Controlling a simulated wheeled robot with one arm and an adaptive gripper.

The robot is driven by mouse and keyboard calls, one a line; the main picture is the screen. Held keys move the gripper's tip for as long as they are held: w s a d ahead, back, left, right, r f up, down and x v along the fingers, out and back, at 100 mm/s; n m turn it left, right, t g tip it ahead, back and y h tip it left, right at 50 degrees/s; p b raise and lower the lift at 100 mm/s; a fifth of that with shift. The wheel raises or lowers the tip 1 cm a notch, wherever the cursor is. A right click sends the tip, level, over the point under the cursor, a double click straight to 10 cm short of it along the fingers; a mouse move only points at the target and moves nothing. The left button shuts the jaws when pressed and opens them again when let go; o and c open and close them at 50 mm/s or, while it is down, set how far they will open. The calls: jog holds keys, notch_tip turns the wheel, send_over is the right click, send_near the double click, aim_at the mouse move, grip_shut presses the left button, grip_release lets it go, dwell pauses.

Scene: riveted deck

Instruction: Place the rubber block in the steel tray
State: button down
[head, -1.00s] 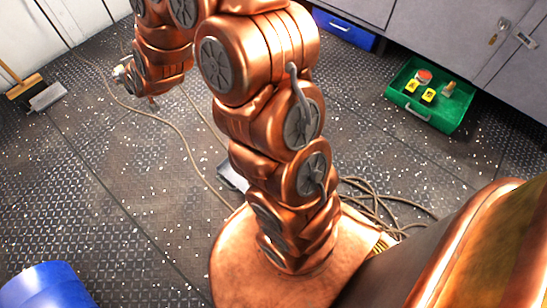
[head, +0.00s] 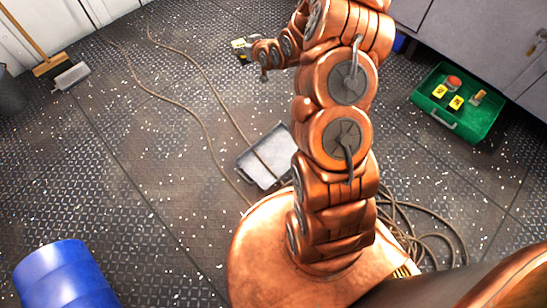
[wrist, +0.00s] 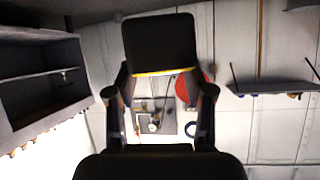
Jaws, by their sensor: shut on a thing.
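A black block with a yellow edge, seemingly the rubber block (wrist: 160,42), is held at the fingertips of my gripper (wrist: 160,76) in the wrist view. In the head view, my gripper (head: 252,50) is small at the top, with a yellowish, dark block (head: 240,46) at its tip. The steel tray (head: 265,176) is a shallow grey tray with a darker rim on the floor, left of my arm. A cable runs across it, and I see nothing else in it. My gripper is beyond the tray, up from it in the picture.
A green crate (head: 428,113) with yellow pieces and a red piece stands by grey cabinets (head: 470,40). A blue drum (head: 65,275) is at lower left. A broom (head: 45,65) and dustpan (head: 72,76) are at upper left. Cables (head: 175,110) cross the speckled deck.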

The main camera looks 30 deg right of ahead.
jog(key=s+d+f+n+y, duration=0.1)
jog(key=s+d+f, duration=0.65)
jog(key=f, duration=0.25)
jog(key=s+d+f+n+y, duration=0.1)
jog(key=s+d+f, duration=0.6)
jog(key=f, duration=0.4)
jog(key=s+a+f+n+g+y, duration=0.1)
jog(key=s+a+f, duration=0.1)
jog(key=s+f, duration=0.7)
jog(key=s+a+f+n+y, duration=0.15)
jog(key=s+f, duration=0.45)
jog(key=s, duration=0.6)
jog(key=b, duration=0.6)
send_over(287, 149)
jog(key=shift+f+m, duration=0.35)
jog(key=shift+f, duration=0.45)
notch_tip(287, 149, down, 4)
jog(key=shift+r+b, duration=0.25)
jog(key=shift+b, duration=0.5)
